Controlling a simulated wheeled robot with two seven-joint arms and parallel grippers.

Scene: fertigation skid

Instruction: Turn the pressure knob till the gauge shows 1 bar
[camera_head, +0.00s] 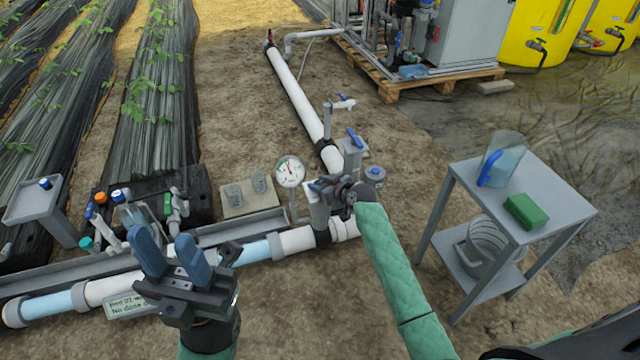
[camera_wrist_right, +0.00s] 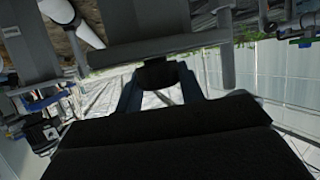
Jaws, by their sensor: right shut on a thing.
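The round white pressure gauge (camera_head: 290,172) stands on a short stem above the pipe. Its dark needle points roughly upward; the scale is too small to read. My right gripper (camera_head: 318,188) is at the pipe fitting just right of the gauge. In the right wrist view, its two blue-grey fingers (camera_wrist_right: 159,84) are shut on a dark knob (camera_wrist_right: 158,73), one finger on each side. The knob is mostly hidden by the gripper in the head view. My left gripper (camera_head: 164,240) is open and empty, fingers upward, in front of the pipe.
The white and light-blue pipe (camera_head: 255,251) runs along the ground behind my left gripper. Valves with coloured caps (camera_head: 120,196) stand at left. Two cups stand on a slab (camera_head: 248,204). A grey side table (camera_head: 560,205) holds a jug and a green block (camera_head: 526,211).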

